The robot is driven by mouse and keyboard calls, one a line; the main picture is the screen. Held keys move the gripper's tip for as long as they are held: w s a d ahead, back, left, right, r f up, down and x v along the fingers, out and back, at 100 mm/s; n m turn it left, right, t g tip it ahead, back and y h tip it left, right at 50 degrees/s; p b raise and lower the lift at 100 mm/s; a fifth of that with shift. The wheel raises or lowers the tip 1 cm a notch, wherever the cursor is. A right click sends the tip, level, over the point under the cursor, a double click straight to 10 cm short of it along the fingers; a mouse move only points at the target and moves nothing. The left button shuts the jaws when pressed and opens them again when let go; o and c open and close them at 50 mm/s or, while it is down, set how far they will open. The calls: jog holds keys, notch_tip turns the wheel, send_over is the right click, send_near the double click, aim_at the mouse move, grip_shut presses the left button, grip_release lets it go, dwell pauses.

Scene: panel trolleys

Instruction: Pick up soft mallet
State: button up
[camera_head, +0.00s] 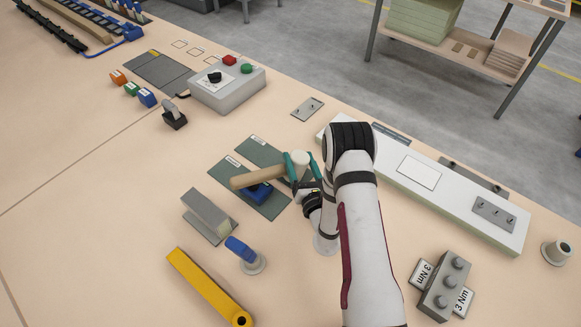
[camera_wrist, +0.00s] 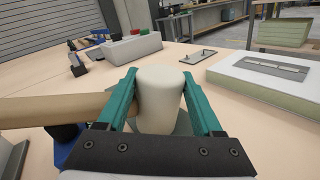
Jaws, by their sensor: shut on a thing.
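The soft mallet has a pale cylindrical head (camera_wrist: 160,98) and a light wooden handle (camera_head: 258,176). In the wrist view the head stands between the two green fingers of my gripper (camera_wrist: 160,100), and the handle runs off to the left (camera_wrist: 50,110). My gripper (camera_head: 301,168) is shut on the head. In the head view the handle points left, above a blue holder (camera_head: 258,193) on a dark green mat (camera_head: 228,184). I cannot tell whether the handle touches the holder. My arm hides part of the area right of the mallet.
A grey control box (camera_head: 228,88) stands behind. A long white panel (camera_head: 440,190) lies to the right. A grey metal block (camera_head: 209,216), a blue-topped tool (camera_head: 241,250) and a yellow bar (camera_head: 209,287) are nearer the front. The table's left middle is clear.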

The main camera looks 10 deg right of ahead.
grip_shut()
jog(key=shift+r, duration=0.1)
jog(key=shift+r, duration=0.25)
jog(key=r, duration=0.4)
jog(key=shift+d, duration=0.25)
jog(key=s+d+r, duration=0.5)
jog(key=d+r, duration=0.1)
jog(key=d, duration=0.3)
jog(key=w+a+f+n+y, duration=0.1)
jog(key=a+n+y, duration=0.1)
jog(key=a, duration=0.1)
jog(key=w+a+f+n+g+y, duration=0.1)
jog(key=w+a+n+y, duration=0.1)
jog(key=a, duration=0.1)
jog(key=w+a+f+n+g+y, duration=0.1)
jog(key=w+a+n+y, duration=0.1)
jog(key=a+n, duration=0.1)
jog(key=shift+a, duration=0.2)
jog(key=shift+w+a+f, duration=0.2)
jog(key=shift+a+f, duration=0.05)
jog(key=shift+f, duration=3.2)
